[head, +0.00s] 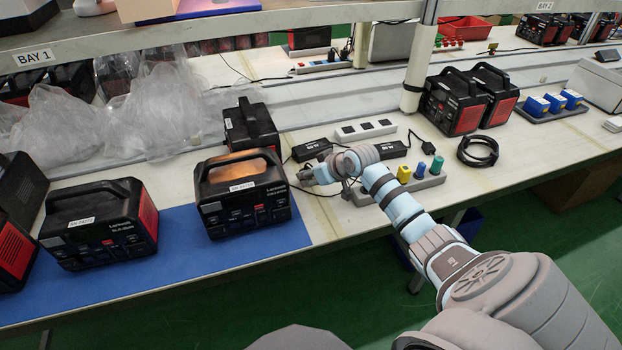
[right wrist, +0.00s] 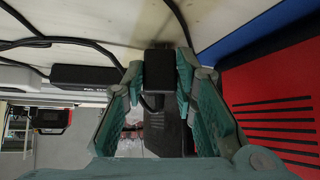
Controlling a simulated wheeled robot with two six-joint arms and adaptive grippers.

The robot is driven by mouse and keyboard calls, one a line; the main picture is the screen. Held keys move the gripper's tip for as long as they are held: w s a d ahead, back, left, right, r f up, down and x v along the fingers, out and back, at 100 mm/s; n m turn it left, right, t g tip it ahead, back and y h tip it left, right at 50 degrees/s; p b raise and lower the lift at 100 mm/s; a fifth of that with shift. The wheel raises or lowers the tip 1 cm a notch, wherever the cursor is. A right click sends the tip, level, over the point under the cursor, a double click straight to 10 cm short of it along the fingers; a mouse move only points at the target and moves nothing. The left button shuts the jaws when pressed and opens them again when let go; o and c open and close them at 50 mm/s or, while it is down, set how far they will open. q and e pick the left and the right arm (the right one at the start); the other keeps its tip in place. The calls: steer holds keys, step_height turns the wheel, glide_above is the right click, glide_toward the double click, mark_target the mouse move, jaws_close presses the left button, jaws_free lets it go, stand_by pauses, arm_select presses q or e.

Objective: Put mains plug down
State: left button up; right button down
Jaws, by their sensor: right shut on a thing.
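My right gripper (head: 312,177) is low over the white bench, just right of the front power station (head: 243,195) with the lit handle. In the right wrist view its teal fingers (right wrist: 158,85) are shut on a black plug-like body, the mains plug (right wrist: 155,72). A dark cable shows above the fingers. The plug is close to the bench top; I cannot tell whether it touches. In the head view the plug is hidden by the gripper. My left gripper is not in view.
A white power strip (head: 365,131) and black adapters (head: 312,150) lie behind the gripper. A grey holder (head: 366,195) with coloured pieces stands to its right, and a coiled black cable (head: 478,151) lies farther right. A blue mat (head: 185,255) covers the front left.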

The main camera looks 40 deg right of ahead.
steer(key=shift+f, duration=0.1)
steer(key=shift+f, duration=0.35)
steer(key=c, duration=1.3)
jaws_free()
steer(key=shift+r, duration=0.15)
steer(key=p+v, duration=0.4)
steer(key=v, duration=0.8)
steer(key=shift+r, duration=0.25)
